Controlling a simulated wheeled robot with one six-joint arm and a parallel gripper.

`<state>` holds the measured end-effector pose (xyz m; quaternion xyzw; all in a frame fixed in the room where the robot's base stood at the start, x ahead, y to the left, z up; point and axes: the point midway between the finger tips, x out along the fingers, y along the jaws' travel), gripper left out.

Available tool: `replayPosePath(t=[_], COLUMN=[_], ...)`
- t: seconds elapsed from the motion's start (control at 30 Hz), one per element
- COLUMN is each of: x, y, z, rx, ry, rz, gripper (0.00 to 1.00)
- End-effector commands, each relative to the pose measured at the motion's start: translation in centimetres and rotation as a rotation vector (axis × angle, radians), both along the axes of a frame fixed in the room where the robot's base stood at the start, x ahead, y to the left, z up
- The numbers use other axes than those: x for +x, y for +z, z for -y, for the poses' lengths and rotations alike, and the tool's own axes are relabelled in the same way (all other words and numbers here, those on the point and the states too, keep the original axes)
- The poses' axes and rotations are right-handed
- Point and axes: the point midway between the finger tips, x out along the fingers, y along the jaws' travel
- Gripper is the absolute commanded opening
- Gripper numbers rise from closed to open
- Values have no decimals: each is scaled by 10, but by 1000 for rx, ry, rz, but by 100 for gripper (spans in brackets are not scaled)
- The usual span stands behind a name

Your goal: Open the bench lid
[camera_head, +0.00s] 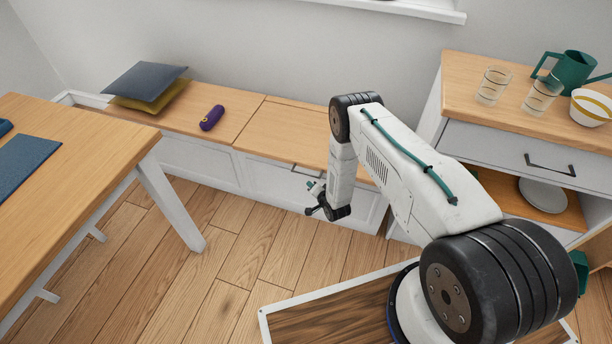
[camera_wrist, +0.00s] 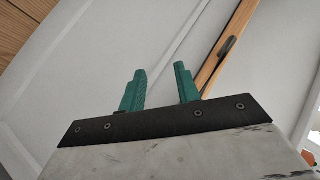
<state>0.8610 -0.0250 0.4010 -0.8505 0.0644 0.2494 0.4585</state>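The bench (camera_head: 200,165) stands along the back wall, with white panelled fronts and a wooden top. The right section of the top, the bench lid (camera_head: 275,130), lies flat and closed. A dark handle (camera_head: 307,171) is at its front edge; in the wrist view the handle (camera_wrist: 228,46) shows on a wooden strip, right of and beyond the fingers. My gripper (camera_head: 314,187) is in front of the bench, below the handle. In the wrist view its green fingers (camera_wrist: 160,70) are apart with nothing between them. Part of the lid is hidden behind my arm.
Cushions (camera_head: 148,84) and a purple roll (camera_head: 212,118) lie on the left part of the bench top. A table (camera_head: 80,170) stands at left. A cabinet (camera_head: 500,140) with glasses, a green jug and a bowl stands at right. Wooden floor before the bench is clear.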

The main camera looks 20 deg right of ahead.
Motion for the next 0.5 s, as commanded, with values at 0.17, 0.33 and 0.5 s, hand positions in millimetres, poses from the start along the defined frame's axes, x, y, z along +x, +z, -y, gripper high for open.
replayPosePath(t=[0.17, 0.33, 0.5], x=[-15, -27, -27], y=[-1, 20, 33], z=[-8, -11, -12], rx=[240, 419, 497], ry=[-45, -50, -45], rz=[308, 496, 564], gripper=[32, 32, 32])
